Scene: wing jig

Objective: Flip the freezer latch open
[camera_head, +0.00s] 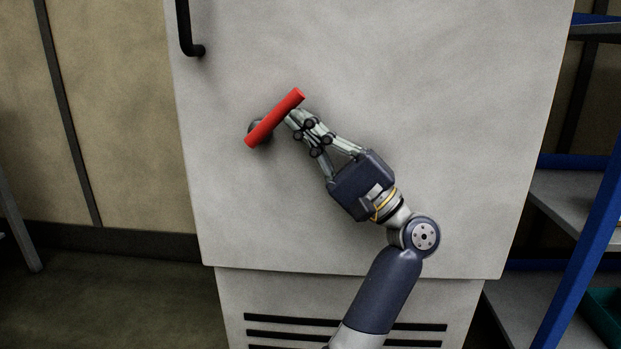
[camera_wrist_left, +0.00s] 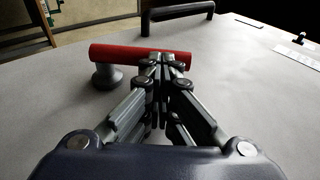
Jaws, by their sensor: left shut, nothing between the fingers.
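The freezer latch is a red bar (camera_head: 275,118) on a round grey pivot at the left side of the pale grey freezer door (camera_head: 420,110). The bar is tilted, its upper end pointing up and right. My left gripper (camera_head: 293,117) is shut and empty, its fingertips at the lower right side of the bar, close to or touching it. In the left wrist view the red bar (camera_wrist_left: 120,53) lies across the fingertips (camera_wrist_left: 163,62), with its grey pivot (camera_wrist_left: 106,76) to the left. The fingertips hide part of the bar there. My right gripper is not in view.
A black door handle (camera_head: 188,35) is above and left of the latch. Blue-framed shelving (camera_head: 580,240) stands to the right of the freezer. Dark vent slots (camera_head: 290,333) are low on the freezer.

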